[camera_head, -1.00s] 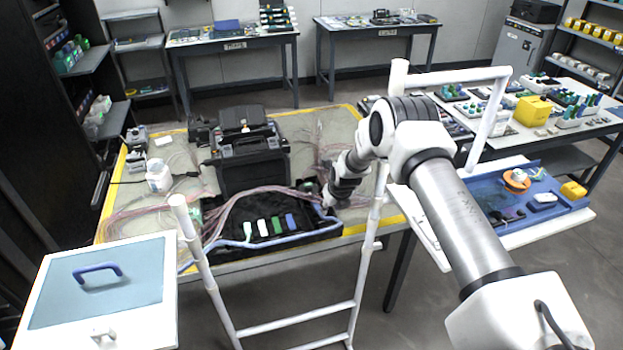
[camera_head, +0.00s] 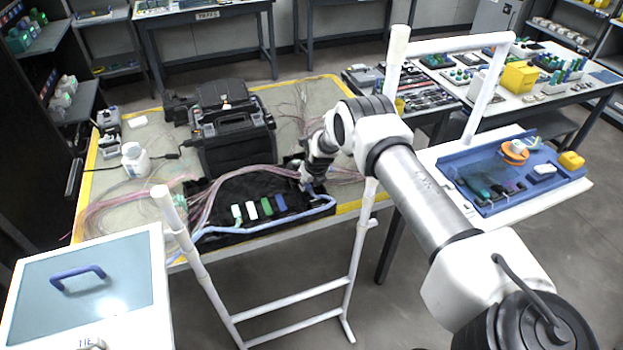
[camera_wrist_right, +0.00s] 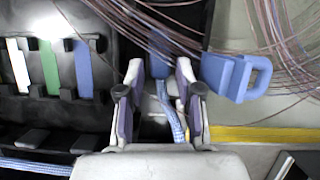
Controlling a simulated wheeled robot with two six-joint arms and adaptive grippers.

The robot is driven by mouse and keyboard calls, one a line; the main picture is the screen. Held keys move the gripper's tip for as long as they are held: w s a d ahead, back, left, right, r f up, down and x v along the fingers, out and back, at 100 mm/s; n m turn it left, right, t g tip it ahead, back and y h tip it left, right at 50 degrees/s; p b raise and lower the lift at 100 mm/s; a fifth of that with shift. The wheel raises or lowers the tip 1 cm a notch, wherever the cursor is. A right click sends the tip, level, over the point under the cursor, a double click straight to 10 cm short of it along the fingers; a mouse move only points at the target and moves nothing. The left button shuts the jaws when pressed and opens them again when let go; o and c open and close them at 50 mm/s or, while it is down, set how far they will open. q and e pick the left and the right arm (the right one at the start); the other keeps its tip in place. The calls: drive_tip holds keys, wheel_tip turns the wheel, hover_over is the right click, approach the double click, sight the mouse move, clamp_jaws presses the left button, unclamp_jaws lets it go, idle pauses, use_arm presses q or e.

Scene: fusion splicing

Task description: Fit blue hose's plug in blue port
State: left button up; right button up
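My right gripper (camera_head: 312,178) is low over the right end of the black tray (camera_head: 215,188). In the right wrist view its fingers (camera_wrist_right: 160,92) stand apart on either side of the blue hose (camera_wrist_right: 172,108). A blue block (camera_wrist_right: 160,66), seemingly the hose's plug, shows between the tips; gaps seem to remain beside it. The hose also runs along the tray's front in the head view (camera_head: 300,215). The blue port (camera_head: 281,202) is the rightmost of the coloured strips and lies left of the gripper in the wrist view (camera_wrist_right: 83,69). My left gripper is out of view.
A blue looped clip (camera_wrist_right: 236,76) lies right of the fingers. Thin pinkish fibres (camera_head: 240,180) cross the tray's back. A black splicer case (camera_head: 235,140) stands behind. White tubular rails (camera_head: 362,245) stand before the table. A blue tray (camera_head: 480,205) is at right.

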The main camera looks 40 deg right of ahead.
drive_tip(key=shift+f, duration=0.45)
drive_tip(key=shift+w+f, duration=0.25)
drive_tip(key=shift+w, duration=0.05)
drive_tip(key=c, duration=0.5)
drive_tip(key=shift+s+r, duration=0.15)
clamp_jaws()
drive_tip(key=shift+s+d, duration=0.35)
drive_tip(key=shift+d, duration=0.15)
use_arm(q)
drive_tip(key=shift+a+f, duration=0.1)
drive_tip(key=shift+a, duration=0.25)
use_arm(e)
drive_tip(key=shift+a, duration=0.1)
drive_tip(key=o, duration=0.8)
unclamp_jaws()
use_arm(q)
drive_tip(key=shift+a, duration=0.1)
